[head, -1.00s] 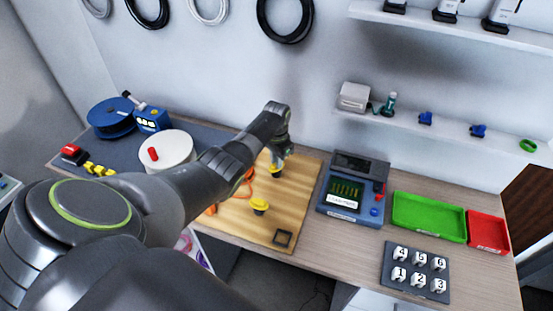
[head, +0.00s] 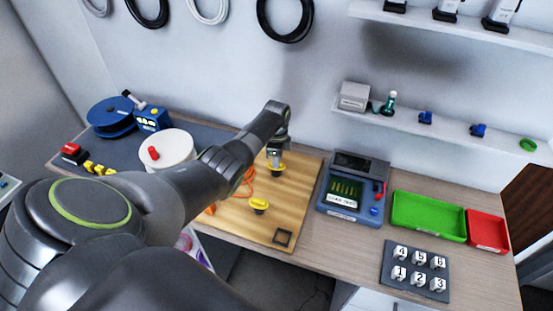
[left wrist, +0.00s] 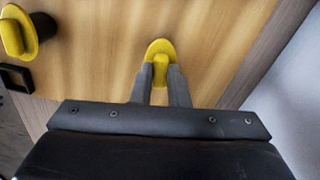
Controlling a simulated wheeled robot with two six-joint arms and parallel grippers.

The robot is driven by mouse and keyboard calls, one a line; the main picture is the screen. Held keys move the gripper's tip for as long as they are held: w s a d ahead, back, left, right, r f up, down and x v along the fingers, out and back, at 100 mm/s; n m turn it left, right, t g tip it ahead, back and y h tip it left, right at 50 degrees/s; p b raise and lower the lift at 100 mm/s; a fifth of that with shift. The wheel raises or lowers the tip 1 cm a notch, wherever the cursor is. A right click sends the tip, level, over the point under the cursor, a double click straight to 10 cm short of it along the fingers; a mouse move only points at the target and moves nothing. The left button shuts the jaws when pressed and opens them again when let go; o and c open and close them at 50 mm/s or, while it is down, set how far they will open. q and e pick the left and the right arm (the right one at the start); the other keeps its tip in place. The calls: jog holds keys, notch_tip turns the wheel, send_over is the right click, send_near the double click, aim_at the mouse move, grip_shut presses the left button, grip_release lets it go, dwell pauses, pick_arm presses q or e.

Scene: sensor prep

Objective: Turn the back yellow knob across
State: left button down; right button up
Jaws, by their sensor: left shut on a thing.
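The back yellow knob (head: 276,168) stands on the wooden board (head: 233,218), near its far edge. My left gripper (head: 274,160) is over it, pointing down, with its fingers on either side of the knob's grip. In the left wrist view the gripper (left wrist: 160,82) is shut on the back yellow knob (left wrist: 159,49), whose round base shows past the fingertips. The grip lies in line with the fingers in that view. The front yellow knob (head: 259,204) is apart from the gripper; it also shows in the left wrist view (left wrist: 22,32). My right gripper is out of view.
An orange cable (head: 247,182) lies on the board, partly behind my arm. A blue tester (head: 353,190) stands right of the board, then a green tray (head: 429,217) and a red tray (head: 487,232). A white spool (head: 172,148) stands left. A shelf (head: 440,134) hangs behind.

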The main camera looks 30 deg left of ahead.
pick_arm(q)
jog(key=shift+m, duration=1)
jog(key=c, duration=1.4)
grip_release()
jog(key=shift+r, duration=0.1)
jog(key=shift+w+r, duration=0.1)
jog(key=shift+r, duration=0.45)
notch_tip(320, 180, up, 16)
jog(key=b, duration=0.2)
